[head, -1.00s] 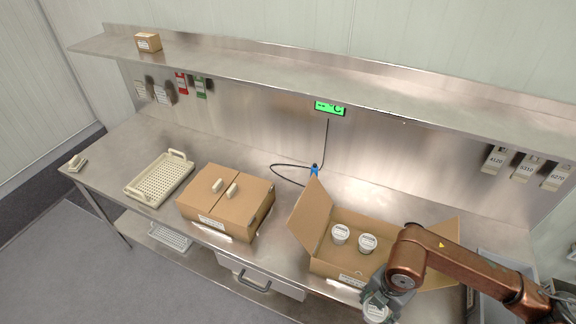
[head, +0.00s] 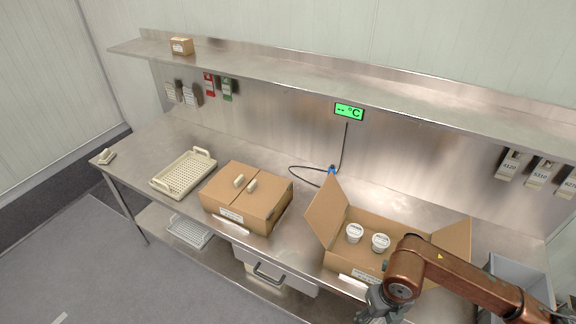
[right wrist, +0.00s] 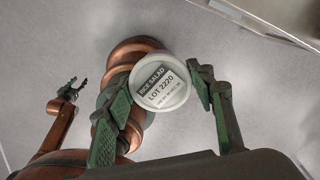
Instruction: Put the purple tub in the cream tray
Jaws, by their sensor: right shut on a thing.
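The cream tray (head: 184,174) lies empty on the left of the steel bench, with raised handles at its ends. My right gripper (head: 372,312) is at the bottom edge of the head view, in front of the open carton. In the right wrist view my right gripper (right wrist: 168,95) is shut on a round tub (right wrist: 160,86), whose pale lid reads "RICE SALAD LOT 2220".
The open carton (head: 361,273) holds two white-lidded tubs (head: 354,233). A closed carton (head: 246,198) with two pale pieces on top stands between it and the tray. A grey bin (head: 521,278) is at far right. A shelf (head: 330,80) overhangs the back.

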